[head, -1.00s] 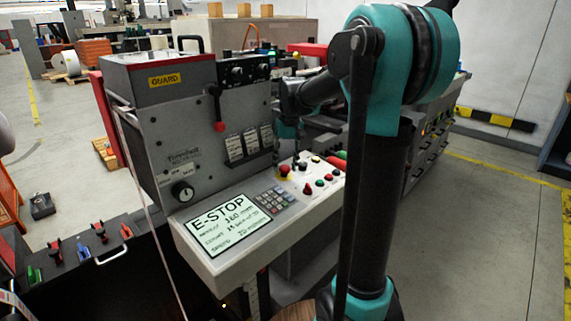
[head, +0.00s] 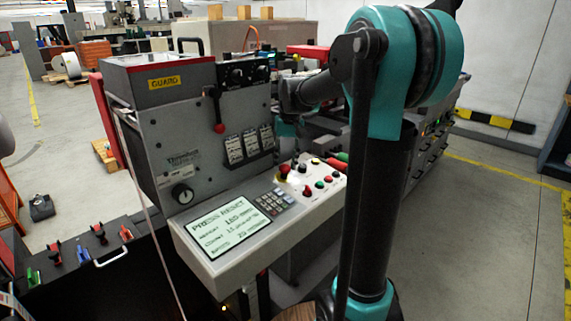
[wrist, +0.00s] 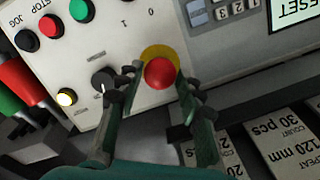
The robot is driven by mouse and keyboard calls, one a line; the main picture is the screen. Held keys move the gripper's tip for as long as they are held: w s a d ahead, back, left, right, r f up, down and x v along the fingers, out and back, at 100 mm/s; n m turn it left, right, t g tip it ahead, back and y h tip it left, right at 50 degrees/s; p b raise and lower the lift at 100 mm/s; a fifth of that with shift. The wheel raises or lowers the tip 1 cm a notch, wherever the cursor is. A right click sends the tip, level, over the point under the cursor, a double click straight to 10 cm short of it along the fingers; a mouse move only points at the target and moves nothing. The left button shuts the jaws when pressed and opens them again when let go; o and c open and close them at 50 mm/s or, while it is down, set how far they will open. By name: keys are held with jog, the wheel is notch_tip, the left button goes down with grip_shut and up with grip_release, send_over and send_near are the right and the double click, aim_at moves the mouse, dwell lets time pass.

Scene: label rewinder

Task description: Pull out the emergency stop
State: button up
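The emergency stop is a red mushroom button (wrist: 160,73) on a yellow ring, in the upper middle of the wrist view. In the head view its red head (head: 284,169) shows on the sloped control panel. My gripper (wrist: 160,84) has its two fingers apart, one on each side of the button in the wrist view, with small gaps and nothing held. In the head view my gripper (head: 286,127) is above and behind the button, partly hidden by machine parts and my arm. The display (head: 226,225) reads "PRESS RESET".
A black knob (wrist: 103,78) sits close beside the button. A lit button (wrist: 67,97) and black, red and green buttons (wrist: 80,10) line the panel. A keypad (head: 272,202) adjoins the display. Label counters (head: 250,144) stand on the machine face behind.

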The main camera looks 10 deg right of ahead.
aim_at(289, 166)
dwell(0.3)
jog(key=r, duration=0.8)
jog(key=d+r, duration=0.1)
jog(key=r, duration=0.3)
jog(key=shift+f, duration=0.1)
